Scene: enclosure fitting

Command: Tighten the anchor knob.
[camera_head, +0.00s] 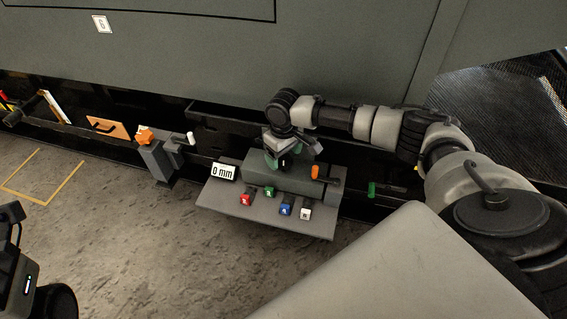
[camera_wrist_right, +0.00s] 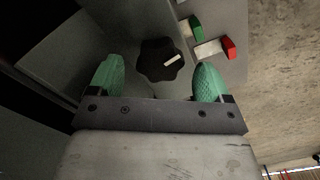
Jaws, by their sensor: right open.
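The anchor knob appears as a black lobed knob (camera_wrist_right: 160,60) with a white pointer mark, on a grey block, in the right wrist view. My right gripper (camera_wrist_right: 158,72) is open, with one green fingertip on each side of the knob and a visible gap on both sides. In the head view this gripper (camera_head: 288,158) points down over the grey-green block (camera_head: 310,185), and the knob is mostly hidden by it. My left gripper is not in view; only dark parts of my own body show at the lower left.
A grey shelf (camera_head: 225,208) holds red (camera_head: 245,199), green (camera_head: 269,192), blue (camera_head: 286,209) and white (camera_head: 305,213) pieces. A "0 mm" display (camera_head: 223,172) stands at its left. An orange handle (camera_head: 315,172) is close right of the gripper. A large grey panel (camera_head: 230,60) rises behind.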

